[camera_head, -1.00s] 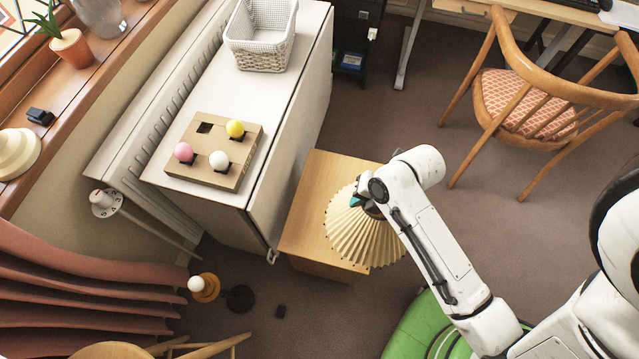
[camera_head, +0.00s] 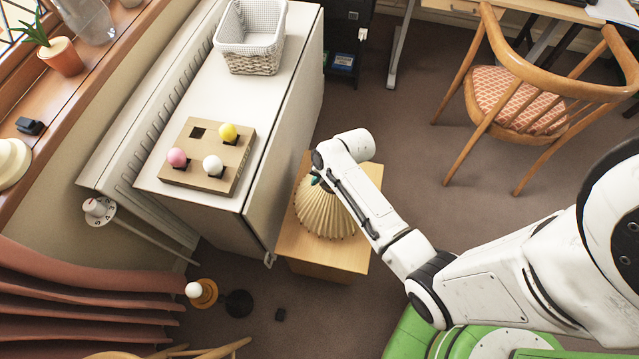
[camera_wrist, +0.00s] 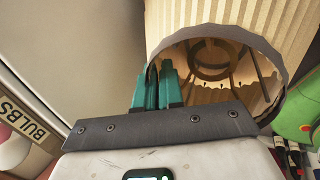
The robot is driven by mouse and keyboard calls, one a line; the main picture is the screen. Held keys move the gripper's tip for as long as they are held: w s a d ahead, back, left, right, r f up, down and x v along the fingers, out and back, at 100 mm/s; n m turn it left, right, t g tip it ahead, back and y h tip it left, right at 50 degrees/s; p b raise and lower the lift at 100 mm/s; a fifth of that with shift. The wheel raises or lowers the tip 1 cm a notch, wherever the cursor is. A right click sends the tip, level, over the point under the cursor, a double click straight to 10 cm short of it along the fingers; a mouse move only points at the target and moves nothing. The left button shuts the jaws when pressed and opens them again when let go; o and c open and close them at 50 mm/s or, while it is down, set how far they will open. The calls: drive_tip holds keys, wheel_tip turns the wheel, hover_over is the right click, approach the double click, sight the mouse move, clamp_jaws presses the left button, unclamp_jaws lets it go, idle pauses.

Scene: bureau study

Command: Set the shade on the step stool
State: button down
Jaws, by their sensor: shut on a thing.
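The shade (camera_head: 326,212) is a cream pleated lampshade. It appears over the wooden step stool (camera_head: 342,256), roughly upright, with its small opening upward. I cannot tell whether its lower rim touches the stool top. My gripper (camera_head: 317,178) is shut on the shade's upper rim at its left side. In the wrist view, the teal fingers of my gripper (camera_wrist: 158,78) pinch the grey-trimmed rim of the shade (camera_wrist: 222,28), and the ring inside shows through the opening. My arm hides the shade's right side and part of the stool top.
A white cabinet (camera_head: 225,195) stands close left of the stool, bearing a cardboard bulb holder (camera_head: 207,172) and a white basket (camera_head: 250,50). A wooden chair (camera_head: 510,95) is at right. A lamp base with a bulb (camera_head: 203,292) stands on the floor. Carpet is clear between stool and chair.

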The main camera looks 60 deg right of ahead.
drive_tip(key=shift+f, duration=1.4)
drive_tip(key=shift+f, duration=0.2)
drive_tip(key=c, duration=1.3)
unclamp_jaws()
drive_tip(key=shift+r, duration=0.1)
drive_tip(key=shift+o, duration=0.2)
